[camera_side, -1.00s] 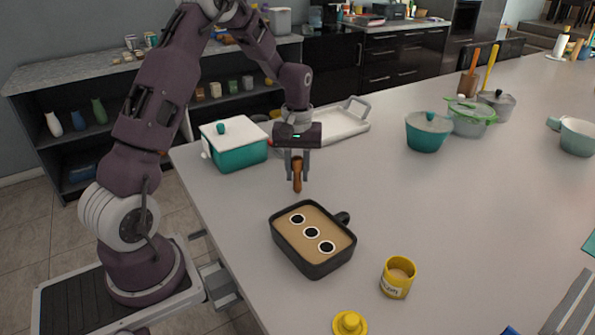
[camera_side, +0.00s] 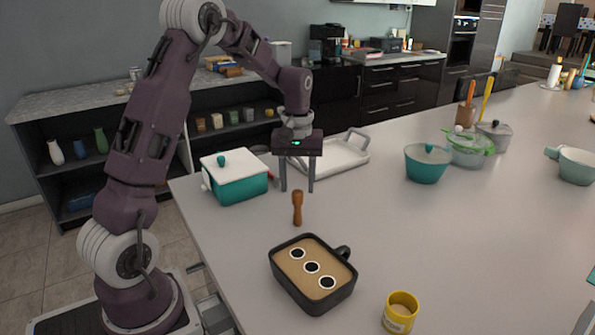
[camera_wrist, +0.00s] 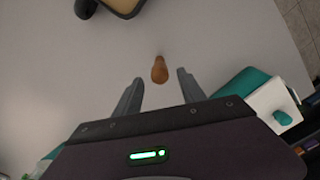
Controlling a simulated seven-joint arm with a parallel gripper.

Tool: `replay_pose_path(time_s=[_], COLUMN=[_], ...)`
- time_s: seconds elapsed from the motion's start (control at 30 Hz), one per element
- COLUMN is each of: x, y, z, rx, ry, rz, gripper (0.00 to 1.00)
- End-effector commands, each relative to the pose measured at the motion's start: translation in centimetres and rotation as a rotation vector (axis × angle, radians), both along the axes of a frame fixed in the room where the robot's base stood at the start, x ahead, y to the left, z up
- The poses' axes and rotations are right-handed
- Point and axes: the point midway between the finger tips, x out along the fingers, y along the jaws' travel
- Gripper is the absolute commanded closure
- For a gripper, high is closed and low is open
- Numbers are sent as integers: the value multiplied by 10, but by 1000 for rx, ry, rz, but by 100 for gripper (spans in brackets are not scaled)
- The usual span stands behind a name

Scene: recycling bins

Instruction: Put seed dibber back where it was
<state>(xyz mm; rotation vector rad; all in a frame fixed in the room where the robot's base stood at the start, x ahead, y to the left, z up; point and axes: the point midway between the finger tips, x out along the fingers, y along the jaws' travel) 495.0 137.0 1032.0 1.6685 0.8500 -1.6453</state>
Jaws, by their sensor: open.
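The seed dibber (camera_side: 297,207), a small brown wooden tool, stands upright on the grey counter in the side view. It also shows from above in the wrist view (camera_wrist: 159,70), centred just ahead of the fingertips. My gripper (camera_side: 297,189) is open and empty, right above and a little behind the dibber, and apart from it. Its two fingers spread wide in the wrist view (camera_wrist: 160,76). A dark tray (camera_side: 313,275) with a tan top and three dark, white-rimmed round holes sits in front of the dibber; no dibber is in those holes.
A teal pot with a white lid (camera_side: 235,176) stands close left of my gripper. A white tray (camera_side: 335,158) lies behind it. A yellow cup (camera_side: 400,312) is at the front. A teal bowl (camera_side: 427,163) stands to the right, with clear counter between.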

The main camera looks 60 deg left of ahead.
Motion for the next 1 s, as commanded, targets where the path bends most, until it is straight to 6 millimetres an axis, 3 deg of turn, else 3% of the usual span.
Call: replay_pose_path(time_s=[0.1, 0.27, 0.37, 0.4, 0.47, 0.57, 0.7, 0.83, 1.0], x=[0, 0, -7, -14, -33, -85, -167, -218, -239], y=[0, -1, -13, -26, -53, -104, -157, -177, -183], z=[30, 52, 70, 82, 106, 139, 150, 137, 126], rx=[2, 1, 7, 14, 33, 74, 145, 199, 225], ry=[-4, -2, -23, -45, -94, -189, -324, -407, -442], rz=[-1, -1, -41, -84, -179, -385, -670, -851, -929], gripper=[52, 52, 52, 52, 52, 52, 52, 52, 52])
